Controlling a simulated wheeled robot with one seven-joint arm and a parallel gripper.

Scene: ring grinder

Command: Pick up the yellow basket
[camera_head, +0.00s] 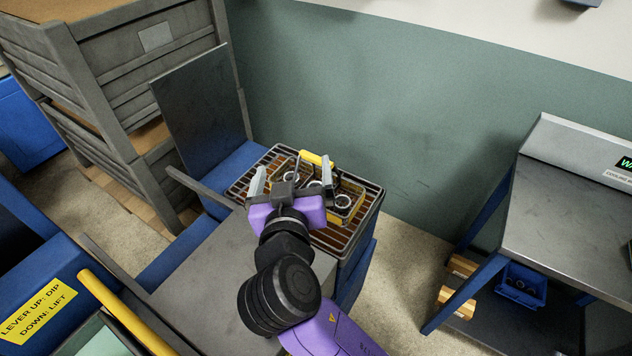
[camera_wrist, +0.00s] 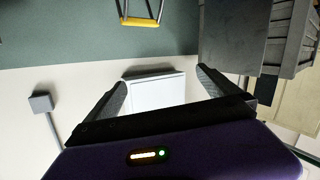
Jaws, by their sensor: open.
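The yellow basket (camera_head: 357,209) stands on a dark slatted rack (camera_head: 374,201) in the head view, with several metal rings inside. Its raised yellow handle (camera_head: 317,158) shows above the far side; my gripper and wrist hide part of the basket's near left. My gripper (camera_head: 293,172) is open over the rack, in front of the handle in the picture, with nothing visible held. In the wrist view a yellow bar on thin wires, apparently the handle (camera_wrist: 140,22), is at the top, beyond and apart from the open fingers of my gripper (camera_wrist: 163,78).
A grey upright panel (camera_head: 203,108) and stacked grey crates (camera_head: 95,75) stand left of the rack. A green wall (camera_head: 400,110) is close behind. A yellow lever (camera_head: 125,315) is at the lower left. A metal workbench (camera_head: 565,225) stands right, across open floor.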

